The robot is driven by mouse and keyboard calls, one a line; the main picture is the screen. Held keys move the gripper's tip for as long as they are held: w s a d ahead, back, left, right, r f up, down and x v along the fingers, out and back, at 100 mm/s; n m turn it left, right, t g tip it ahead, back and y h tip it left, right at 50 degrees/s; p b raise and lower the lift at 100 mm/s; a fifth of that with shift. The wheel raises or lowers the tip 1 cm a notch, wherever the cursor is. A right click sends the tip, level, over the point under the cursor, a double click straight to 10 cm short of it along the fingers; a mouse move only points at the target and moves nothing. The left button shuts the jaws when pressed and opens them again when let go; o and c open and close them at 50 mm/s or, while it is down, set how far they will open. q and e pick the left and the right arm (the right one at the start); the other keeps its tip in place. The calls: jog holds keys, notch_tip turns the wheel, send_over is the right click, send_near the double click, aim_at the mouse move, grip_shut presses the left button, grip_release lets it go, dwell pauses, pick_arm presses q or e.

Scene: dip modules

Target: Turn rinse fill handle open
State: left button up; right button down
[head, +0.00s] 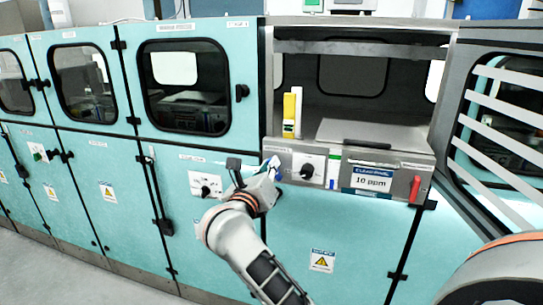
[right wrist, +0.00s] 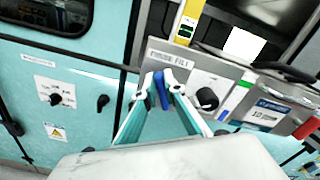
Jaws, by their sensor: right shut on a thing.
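The rinse fill handle (right wrist: 162,90) is a blue lever on the grey panel, under a label reading RINSE FILL in the right wrist view. It points roughly along the fingers' gap and looks slightly tilted there. My right gripper (right wrist: 163,84) is shut on it, with a pale fingertip on each side. In the head view my right gripper (head: 270,170) is at the left end of the grey control panel (head: 342,161), and it mostly hides the handle. My left gripper is not in view.
A black rotary knob (head: 307,171) is just right of the gripper, then a 10 ppm sign (head: 371,180) and a red handle (head: 415,188). A yellow device (head: 292,110) stands above the panel. Teal cabinets (head: 190,90) extend left; a slatted door (head: 505,125) is at right.

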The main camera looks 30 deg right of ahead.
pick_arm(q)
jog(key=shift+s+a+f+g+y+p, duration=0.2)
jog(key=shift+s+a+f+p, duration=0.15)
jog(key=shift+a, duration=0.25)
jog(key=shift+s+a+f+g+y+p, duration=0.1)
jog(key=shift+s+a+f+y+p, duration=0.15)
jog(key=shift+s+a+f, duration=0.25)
pick_arm(e)
jog(key=shift+w+a+f+n, duration=0.15)
jog(key=shift+f+n, duration=0.15)
jog(key=shift+n, duration=1.75)
jog(key=shift+w+a+f+n, duration=0.1)
jog(key=shift+f+n, duration=0.15)
jog(key=shift+n, duration=1.75)
jog(key=shift+w+a+f+n, duration=0.15)
jog(key=shift+f+n, duration=0.15)
jog(key=shift+n, duration=1.75)
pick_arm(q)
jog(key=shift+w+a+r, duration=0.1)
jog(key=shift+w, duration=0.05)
pick_arm(e)
jog(key=c, duration=2.1)
grip_release()
jog(key=shift+c, duration=0.2)
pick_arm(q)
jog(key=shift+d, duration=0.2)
